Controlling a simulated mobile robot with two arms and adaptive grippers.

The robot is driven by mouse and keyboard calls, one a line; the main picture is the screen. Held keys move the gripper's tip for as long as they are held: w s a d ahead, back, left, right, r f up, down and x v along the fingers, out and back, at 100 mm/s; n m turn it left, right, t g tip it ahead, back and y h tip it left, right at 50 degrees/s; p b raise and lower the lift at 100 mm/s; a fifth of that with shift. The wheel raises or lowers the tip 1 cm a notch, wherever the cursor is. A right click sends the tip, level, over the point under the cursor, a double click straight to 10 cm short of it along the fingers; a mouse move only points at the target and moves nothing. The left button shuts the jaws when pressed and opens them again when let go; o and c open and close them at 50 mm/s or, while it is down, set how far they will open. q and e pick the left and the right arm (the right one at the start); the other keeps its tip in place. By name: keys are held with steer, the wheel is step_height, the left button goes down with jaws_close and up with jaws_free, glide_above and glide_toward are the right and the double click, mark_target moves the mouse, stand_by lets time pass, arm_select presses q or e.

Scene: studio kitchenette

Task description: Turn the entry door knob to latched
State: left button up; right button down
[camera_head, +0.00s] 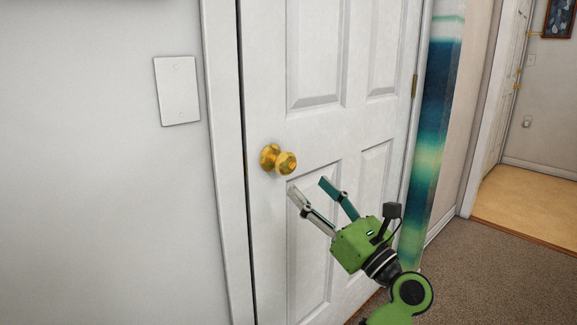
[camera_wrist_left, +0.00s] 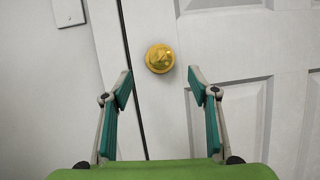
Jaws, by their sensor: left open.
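The entry door (camera_head: 330,130) is a white panelled door standing in its frame. Its brass knob (camera_head: 279,160) is round and sits near the door's left edge. The knob also shows in the left wrist view (camera_wrist_left: 160,58), ahead of the fingertips and roughly midway between them. My left gripper (camera_head: 308,186) is open and empty, below and to the right of the knob in the head view, with its fingers pointing at it and not touching. The fingers also show in the left wrist view (camera_wrist_left: 160,82). My right gripper is not in view.
A white wall plate (camera_head: 178,90) is on the wall left of the door frame. A blue-green panel (camera_head: 434,120) stands right of the door, close to my left arm. Farther right, an open doorway leads to a tan floor (camera_head: 525,205). Brown carpet (camera_head: 480,275) covers the floor nearby.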

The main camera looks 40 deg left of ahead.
mark_target(291, 167)
arm_select(q)
steer(key=x, duration=1)
steer(key=shift+c, duration=0.3)
steer(key=c, duration=1.1)
